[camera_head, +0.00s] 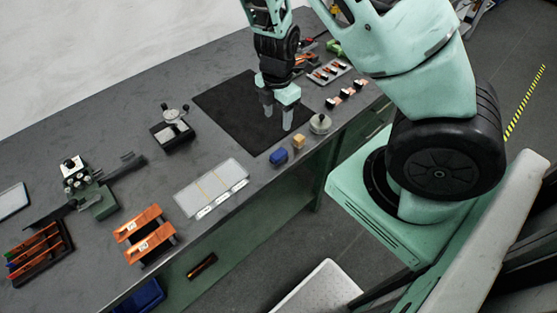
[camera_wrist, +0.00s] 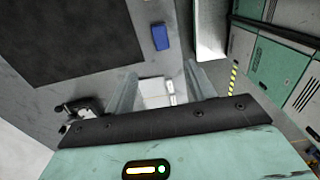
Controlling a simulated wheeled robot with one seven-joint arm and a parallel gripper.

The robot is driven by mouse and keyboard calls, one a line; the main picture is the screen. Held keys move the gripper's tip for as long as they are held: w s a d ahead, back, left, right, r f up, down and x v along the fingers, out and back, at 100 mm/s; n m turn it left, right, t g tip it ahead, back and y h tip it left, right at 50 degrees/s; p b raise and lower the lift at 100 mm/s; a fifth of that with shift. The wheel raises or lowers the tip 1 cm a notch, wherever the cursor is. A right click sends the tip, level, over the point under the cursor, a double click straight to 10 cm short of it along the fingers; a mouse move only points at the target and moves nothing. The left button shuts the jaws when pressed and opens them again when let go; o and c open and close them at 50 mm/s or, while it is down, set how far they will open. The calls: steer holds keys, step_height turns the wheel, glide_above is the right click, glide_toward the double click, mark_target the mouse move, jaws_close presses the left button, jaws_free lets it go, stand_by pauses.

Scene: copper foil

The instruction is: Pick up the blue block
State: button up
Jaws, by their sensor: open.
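The blue block (camera_head: 278,156) lies on the grey workbench near its front edge, just off the corner of the black mat. It also shows in the wrist view (camera_wrist: 160,37), beyond the fingertips near the top centre.
A small tan block (camera_head: 299,142) sits close beside the blue block, with a round metal piece (camera_head: 320,124) further right. A pale tray (camera_head: 212,188) and orange racks (camera_head: 146,232) lie to the left. The black mat (camera_head: 225,105) is bare around my gripper.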

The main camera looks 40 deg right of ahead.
steer(key=b, duration=0.5)
glide_above(279, 153)
steer(key=f, duration=1)
steer(key=shift+w+a+f, duration=0.1)
steer(key=shift+a+f, duration=0.1)
steer(key=shift+f, duration=0.2)
step_height(279, 153, down, 5)
steer(key=b, duration=0.3)
steer(key=shift+d+f, duration=0.1)
steer(key=shift+f, duration=0.1)
steer(key=shift+r, duration=0.1)
steer(key=c, duration=1)
